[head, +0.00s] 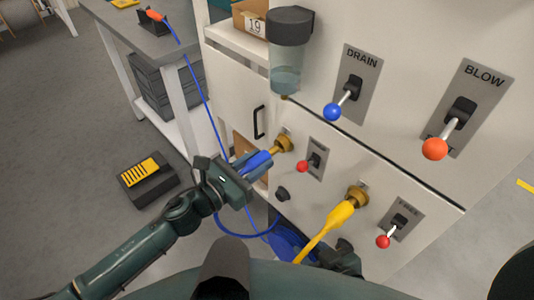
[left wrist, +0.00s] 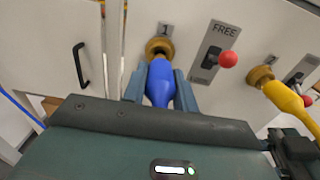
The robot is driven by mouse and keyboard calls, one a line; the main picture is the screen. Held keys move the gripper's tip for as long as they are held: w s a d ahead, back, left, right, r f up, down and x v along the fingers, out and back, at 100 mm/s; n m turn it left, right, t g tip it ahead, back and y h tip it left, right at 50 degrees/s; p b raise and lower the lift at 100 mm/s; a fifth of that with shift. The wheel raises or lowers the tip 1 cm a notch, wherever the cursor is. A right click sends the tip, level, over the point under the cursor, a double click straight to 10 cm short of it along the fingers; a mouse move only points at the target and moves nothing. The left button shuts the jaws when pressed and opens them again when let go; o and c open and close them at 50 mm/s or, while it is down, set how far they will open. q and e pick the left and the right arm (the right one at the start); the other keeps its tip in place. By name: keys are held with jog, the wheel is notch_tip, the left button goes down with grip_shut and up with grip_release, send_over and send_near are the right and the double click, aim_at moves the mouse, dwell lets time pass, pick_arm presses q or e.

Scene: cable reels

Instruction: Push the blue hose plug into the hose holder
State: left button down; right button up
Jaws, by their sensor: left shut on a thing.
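The blue hose plug (head: 259,160) is between the fingers of my left gripper (head: 262,163), which is shut on it. The plug points at the brass fitting (head: 285,142) marked 1 on the white panel, which looks like the hose holder. In the left wrist view the plug (left wrist: 160,88) is in line with the brass fitting (left wrist: 159,47); its tip meets the fitting, but I cannot tell how deep it sits. My right gripper (head: 345,258) is low beside the yellow plug (head: 332,222), partly hidden; its fingers are not clear.
The yellow plug sits at a second brass fitting (head: 357,194). Red-knobbed levers (head: 303,166) stand close to the fittings. A blue hose coil (head: 288,243) hangs below. An orange-tipped hose end (head: 154,15) rests on the grey bench (head: 150,40). A black-yellow box (head: 147,182) lies on the floor.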

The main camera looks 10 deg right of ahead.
aim_at(243, 173)
pick_arm(q)
jog(key=shift+v, duration=1.1)
jog(key=shift+v, duration=0.95)
jog(key=shift+b+v, duration=0.45)
jog(key=shift+v, duration=1.6)
pick_arm(e)
jog(key=shift+f, duration=0.45)
